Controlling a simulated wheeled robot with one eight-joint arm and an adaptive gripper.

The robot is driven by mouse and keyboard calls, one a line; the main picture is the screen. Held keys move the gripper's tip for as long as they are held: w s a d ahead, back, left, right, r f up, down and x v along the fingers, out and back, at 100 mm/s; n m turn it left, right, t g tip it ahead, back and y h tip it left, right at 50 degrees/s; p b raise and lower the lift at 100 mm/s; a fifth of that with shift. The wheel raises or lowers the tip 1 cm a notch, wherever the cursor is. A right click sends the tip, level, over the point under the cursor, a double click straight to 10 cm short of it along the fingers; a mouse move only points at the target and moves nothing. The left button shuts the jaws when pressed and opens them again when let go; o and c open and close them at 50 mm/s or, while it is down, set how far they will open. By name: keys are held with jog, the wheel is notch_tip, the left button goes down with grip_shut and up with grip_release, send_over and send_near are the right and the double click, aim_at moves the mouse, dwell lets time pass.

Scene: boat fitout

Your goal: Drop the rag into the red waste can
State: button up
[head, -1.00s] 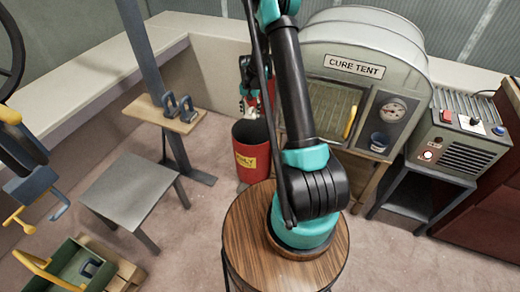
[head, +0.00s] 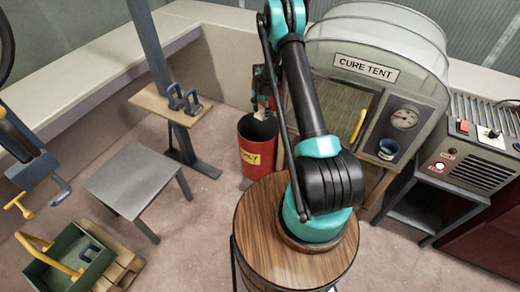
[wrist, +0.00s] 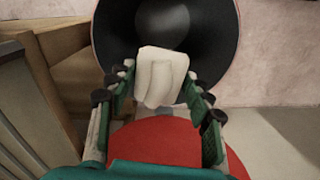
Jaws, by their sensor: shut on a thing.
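My gripper (head: 261,108) is small there, just above the can's rim; the rag is hard to make out in that view.
The cure tent (head: 370,70) stands right of the can, with a control box (head: 470,150) beside it. A grey table (head: 138,183) and a green toolbox (head: 70,265) are at left. Floor between table and can is clear.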

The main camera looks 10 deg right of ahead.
jog(key=shift+f, duration=0.55)
jog(key=o, duration=1.1)
notch_tip(320, 180, up, 12)
